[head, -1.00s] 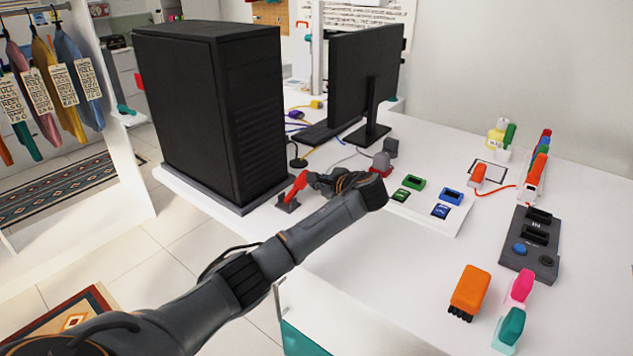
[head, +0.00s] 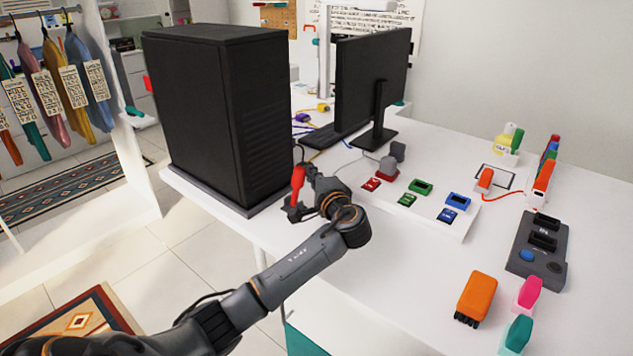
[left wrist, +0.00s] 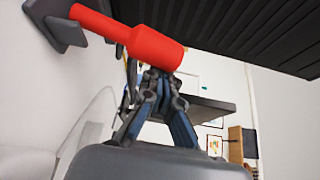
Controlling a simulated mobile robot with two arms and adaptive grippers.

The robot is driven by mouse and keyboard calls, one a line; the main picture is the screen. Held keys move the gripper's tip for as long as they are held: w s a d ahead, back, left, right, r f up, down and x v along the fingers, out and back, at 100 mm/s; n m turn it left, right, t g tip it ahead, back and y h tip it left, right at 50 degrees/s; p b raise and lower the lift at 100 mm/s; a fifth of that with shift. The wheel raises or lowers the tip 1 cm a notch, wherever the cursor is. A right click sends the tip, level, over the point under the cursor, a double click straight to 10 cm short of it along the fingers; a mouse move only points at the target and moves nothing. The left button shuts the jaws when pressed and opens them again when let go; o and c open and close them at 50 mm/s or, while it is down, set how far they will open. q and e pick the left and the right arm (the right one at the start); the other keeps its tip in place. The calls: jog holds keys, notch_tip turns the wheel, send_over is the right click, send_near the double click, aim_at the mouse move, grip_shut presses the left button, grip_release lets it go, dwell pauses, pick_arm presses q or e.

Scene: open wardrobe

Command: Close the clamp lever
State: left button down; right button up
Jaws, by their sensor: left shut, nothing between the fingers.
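The clamp lever (head: 297,182) is red on a small dark base (head: 295,213), at the table edge beside the black computer tower. It stands nearly upright in the head view. In the left wrist view the lever (left wrist: 155,46) crosses the upper part of the picture, its base (left wrist: 55,22) at the upper left. My left gripper (head: 311,172) is shut and empty, just right of the lever. In the left wrist view its fingertips (left wrist: 158,76) are right by the lever's thick end; whether they touch cannot be told. My right gripper is not in view.
The large black tower (head: 220,110) stands close to the lever. A monitor (head: 372,85) and a white tray (head: 462,228) with coloured cards are to the right. A grey device (head: 537,247) and an orange block (head: 476,298) lie further right. The front middle of the table is clear.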

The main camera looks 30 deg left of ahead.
pick_arm(q)
jog(key=shift+s+r+n+t+y+b, duration=0.15)
jog(key=shift+s+n+t+y+b, duration=0.25)
jog(key=shift+s+n, duration=0.45)
jog(key=shift+s+a+r, duration=0.1)
jog(key=shift+s+r, duration=0.15)
jog(key=shift+s, duration=0.2)
jog(key=shift+f+b, duration=0.15)
jog(key=shift+b, duration=0.15)
